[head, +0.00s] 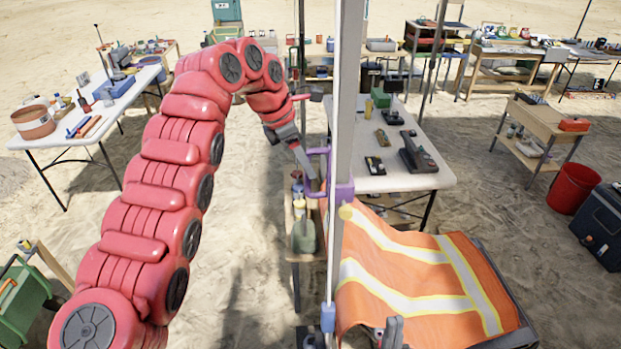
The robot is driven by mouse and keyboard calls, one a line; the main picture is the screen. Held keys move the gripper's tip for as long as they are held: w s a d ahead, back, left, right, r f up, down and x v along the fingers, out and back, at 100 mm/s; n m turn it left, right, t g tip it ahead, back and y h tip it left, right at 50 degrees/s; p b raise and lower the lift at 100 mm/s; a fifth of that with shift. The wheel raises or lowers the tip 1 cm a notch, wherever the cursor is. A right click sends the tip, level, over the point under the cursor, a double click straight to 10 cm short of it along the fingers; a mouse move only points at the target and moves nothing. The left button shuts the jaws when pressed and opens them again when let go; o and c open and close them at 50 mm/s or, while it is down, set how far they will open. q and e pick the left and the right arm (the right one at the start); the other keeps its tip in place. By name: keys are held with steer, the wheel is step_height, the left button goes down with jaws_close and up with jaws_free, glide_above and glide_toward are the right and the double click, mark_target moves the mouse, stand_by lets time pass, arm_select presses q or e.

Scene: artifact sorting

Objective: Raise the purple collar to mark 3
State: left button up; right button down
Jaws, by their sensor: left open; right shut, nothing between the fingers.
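The purple collar (341,193) sits around the upright pale post (345,100) in the middle of the head view. Its purple handle (318,172) sticks out to the left. A small yellow knob (346,212) is just below the collar. My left gripper (308,168) is open, with its grey finger beside the handle; whether it touches cannot be told. My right gripper (392,332) is shut and empty at the bottom edge, in front of the orange cloth. No numbered marks can be read on the post.
An orange cloth with pale stripes (420,262) lies right of the post. A white table with dark devices (430,178) stands behind it. A blue piece (327,317) is low on the post. A red bucket (572,187) stands at the right. Sandy ground is open between tables.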

arm_select(q)
steer(key=p+v, duration=0.4)
steer(key=v, duration=0.3)
steer(key=shift+r, duration=0.15)
